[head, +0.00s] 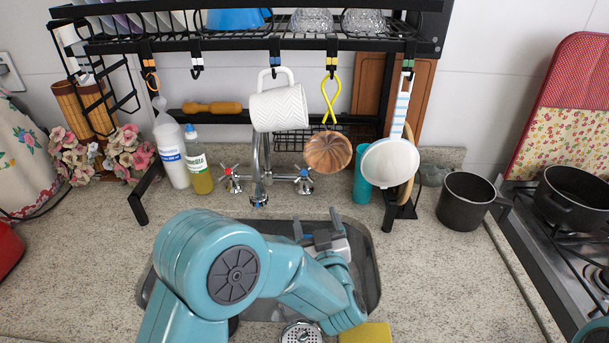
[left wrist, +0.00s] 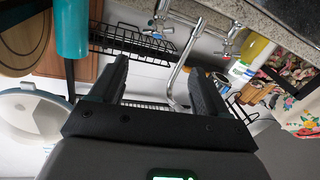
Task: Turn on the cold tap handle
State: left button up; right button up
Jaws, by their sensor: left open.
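The cold tap handle (head: 303,180), a metal cross with a blue cap, sits on the right of the faucet (head: 259,170). The red-capped hot handle (head: 231,179) is on the left. My left gripper (head: 318,226) is over the sink, in front of and below the cold handle, apart from it, open and empty. In the left wrist view, the open fingers (left wrist: 158,88) have the curved spout (left wrist: 182,72) beyond the gap. The cold handle (left wrist: 158,27) shows near the top there, its cap unclear. My right gripper is not visible.
Bottles (head: 172,155) stand left of the taps, a teal cup (head: 362,177) right. A dark pot (head: 465,201) is farther right. The sink (head: 372,270) is below.

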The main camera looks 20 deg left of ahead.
aim_at(303, 177)
pick_arm(q)
jog(key=p+x, duration=0.2)
jog(key=x, duration=1.2)
jog(key=shift+w+a+r+p, duration=0.1)
jog(key=shift+w+a+p, duration=0.15)
jog(key=shift+p, duration=0.1)
jog(key=shift+w+a, duration=0.1)
jog(key=shift+w, duration=0.25)
jog(key=c, duration=0.9)
